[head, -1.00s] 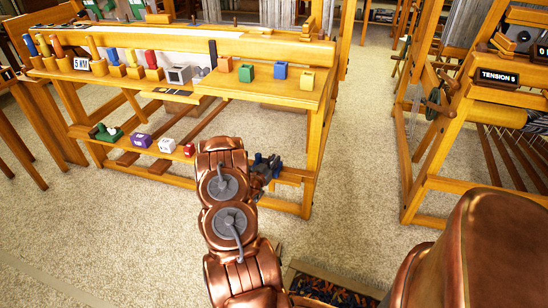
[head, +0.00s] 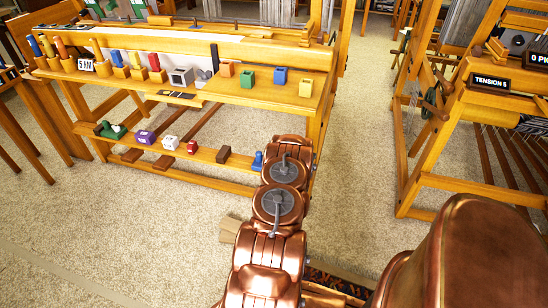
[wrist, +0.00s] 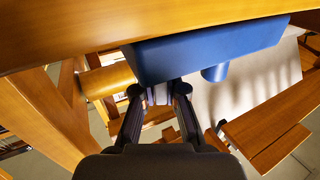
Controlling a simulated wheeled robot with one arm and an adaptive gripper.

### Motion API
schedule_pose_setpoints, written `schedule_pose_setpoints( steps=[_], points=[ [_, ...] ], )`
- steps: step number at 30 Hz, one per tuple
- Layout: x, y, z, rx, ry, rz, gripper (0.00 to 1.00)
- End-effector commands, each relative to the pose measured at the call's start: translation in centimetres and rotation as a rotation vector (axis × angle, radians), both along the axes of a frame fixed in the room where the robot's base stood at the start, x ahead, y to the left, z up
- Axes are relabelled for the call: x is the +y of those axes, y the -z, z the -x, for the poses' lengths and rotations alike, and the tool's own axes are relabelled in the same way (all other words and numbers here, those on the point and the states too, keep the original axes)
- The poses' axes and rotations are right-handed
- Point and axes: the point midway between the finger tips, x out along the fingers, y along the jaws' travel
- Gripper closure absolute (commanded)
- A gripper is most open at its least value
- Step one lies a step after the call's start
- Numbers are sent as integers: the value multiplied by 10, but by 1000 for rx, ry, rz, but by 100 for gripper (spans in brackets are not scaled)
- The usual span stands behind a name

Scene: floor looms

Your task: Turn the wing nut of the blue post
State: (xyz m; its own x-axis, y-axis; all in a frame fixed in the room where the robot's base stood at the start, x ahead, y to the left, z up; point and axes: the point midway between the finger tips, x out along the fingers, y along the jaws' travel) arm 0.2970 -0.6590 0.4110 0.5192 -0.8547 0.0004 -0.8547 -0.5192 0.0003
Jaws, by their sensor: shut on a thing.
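A large blue body (wrist: 205,50) fills the upper middle of the wrist view, with a short blue cylinder (wrist: 215,72) below it. My gripper (wrist: 160,95) is just under its near edge, with both dark fingers closed on a small pale grey piece, which looks like the wing nut. Its wings are mostly hidden between the fingertips. In the head view a small blue post (head: 257,161) stands at the right end of the lower shelf. My arm hides my gripper there.
The wooden bench top (head: 240,92) holds several coloured blocks and pegs. The lower shelf (head: 205,152) carries small blocks, including a brown block (head: 223,154). A loom (head: 450,130) stands at the right. Carpet (head: 365,150) is clear between them.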

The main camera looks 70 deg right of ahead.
Motion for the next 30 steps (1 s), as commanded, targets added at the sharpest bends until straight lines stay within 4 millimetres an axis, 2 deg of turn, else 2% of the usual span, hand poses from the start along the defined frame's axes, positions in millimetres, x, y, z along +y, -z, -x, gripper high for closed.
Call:
schedule_pose_setpoints(
  steps=[15, 30],
  points=[
    [-1, 0, 0, 1, -222, 1, 100],
    [0, 1, -1, 0, -259, -2, 100]
  ],
)
